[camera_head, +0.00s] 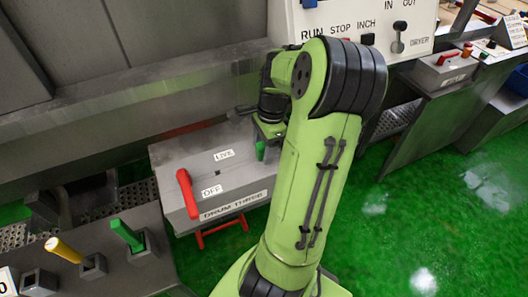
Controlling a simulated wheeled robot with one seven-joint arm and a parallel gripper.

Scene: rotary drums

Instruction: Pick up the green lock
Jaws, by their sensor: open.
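A green lock with a bar-like handle (127,235) stands tilted in a square socket on the grey bench at lower left. A small darker green piece (260,150) shows at the right of the grey "DRUM THREE" box, just below my gripper (264,128); I cannot tell whether it is another lock. My gripper is over the right part of that box, mostly hidden by my lime-green arm. It is open, and its fingertips are hard to make out. It is well apart from the green lock on the bench.
The "DRUM THREE" box (222,172) has a red lever (187,194) at OFF. A yellow handle (64,249) and empty square sockets (93,267) are on the bench. A white control panel (335,22) stands behind my arm. The green floor at right is clear.

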